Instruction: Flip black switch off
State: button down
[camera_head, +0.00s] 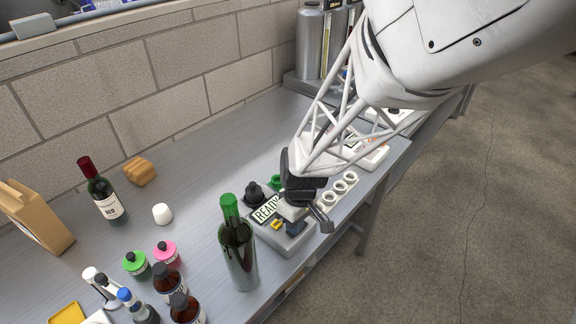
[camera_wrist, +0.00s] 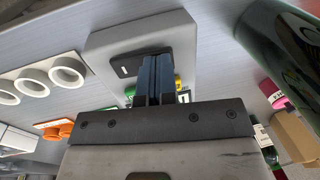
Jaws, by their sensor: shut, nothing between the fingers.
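The black switch (camera_wrist: 124,69) with a white line mark shows in the wrist view, set in the face of a pale grey box (camera_wrist: 178,32). My gripper (camera_wrist: 154,62) is shut and empty, its dark blue fingers together over the box just right of the switch there. The fingers hide the switch's right part, and I cannot tell whether they touch it. In the head view my gripper (camera_head: 295,229) is low over the box (camera_head: 290,246), beside the READY sign (camera_head: 267,209).
A dark green bottle (camera_head: 238,255) stands close to the box's left. A black knob (camera_head: 254,191) is behind the sign. White rings (camera_head: 345,181) lie right of my gripper. Several small bottles, a red-capped bottle (camera_head: 104,194) and a white cap (camera_head: 162,213) stand left.

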jog(key=shift+w+d, duration=0.15)
dwell(0.3)
jog(key=shift+w+d+r, duration=0.15)
jog(key=shift+w+d, duration=0.2)
jog(key=shift+r, duration=0.2)
dwell(0.3)
notch_tip(320, 180, up, 14)
jog(key=s+a, duration=0.1)
jog(key=shift+s+a+f, duration=0.25)
dwell(0.4)
jog(key=s+d+r+m+t, duration=0.2)
jog(key=s+d+r+m, duration=0.2)
jog(key=s+d, duration=0.2)
jog(key=s+d+r+m+t+h, duration=0.1)
jog(key=s+d+r+m, duration=0.4)
jog(key=s+d, duration=0.2)
jog(key=shift+s+d+t, duration=0.25)
jog(key=shift+d+t, duration=0.15)
jog(key=shift+d, duration=0.3)
